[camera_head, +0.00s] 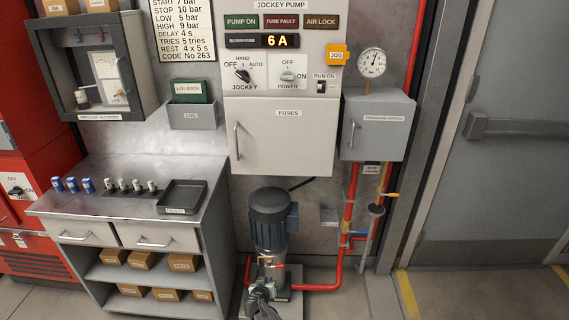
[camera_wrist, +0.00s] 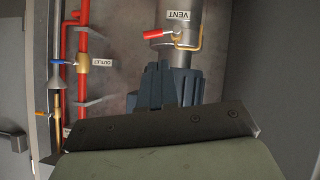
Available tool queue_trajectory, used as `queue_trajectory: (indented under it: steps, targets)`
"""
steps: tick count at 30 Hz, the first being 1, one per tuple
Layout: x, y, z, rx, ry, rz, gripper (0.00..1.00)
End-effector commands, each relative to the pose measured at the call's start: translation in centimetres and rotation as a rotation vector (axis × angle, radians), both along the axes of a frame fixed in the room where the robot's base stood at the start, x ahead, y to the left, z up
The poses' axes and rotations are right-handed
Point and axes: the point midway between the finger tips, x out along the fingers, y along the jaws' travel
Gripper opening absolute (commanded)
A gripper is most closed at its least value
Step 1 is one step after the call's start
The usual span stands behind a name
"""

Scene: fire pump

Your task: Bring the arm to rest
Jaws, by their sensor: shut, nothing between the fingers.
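My gripper (camera_head: 262,286) is low at the bottom centre of the head view, in front of the jockey pump (camera_head: 271,215) with its dark blue motor. Its fingers are shut with nothing held. In the wrist view the closed dark fingers (camera_wrist: 158,68) point toward the pump, which appears upside down. The pump's grey body (camera_wrist: 178,20) carries a VENT label and a small red-handled vent valve (camera_wrist: 173,33). The motor is partly hidden behind the fingers and my wrist. I cannot tell whether the fingers touch the pump.
A steel bench (camera_head: 125,200) with a black tray (camera_head: 182,196) and small parts stands left. The controller cabinet (camera_head: 284,133) and pressure switch box (camera_head: 377,124) hang above. Red pipework (camera_head: 348,215) rises right of the pump. Floor by the door (camera_head: 516,160) is clear.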

Motion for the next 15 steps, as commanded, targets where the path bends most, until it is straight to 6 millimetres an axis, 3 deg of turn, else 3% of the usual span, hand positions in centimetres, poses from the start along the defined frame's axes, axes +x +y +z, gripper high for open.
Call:
queue_trajectory:
  steps: [8, 15]
  targets:
    - [-0.1, -0.8, 0.1, -0.227, 0.035, 0.099, 0.00]
    - [-2.3, -3.9, -1.1, -0.484, 0.217, 0.126, 0.00]
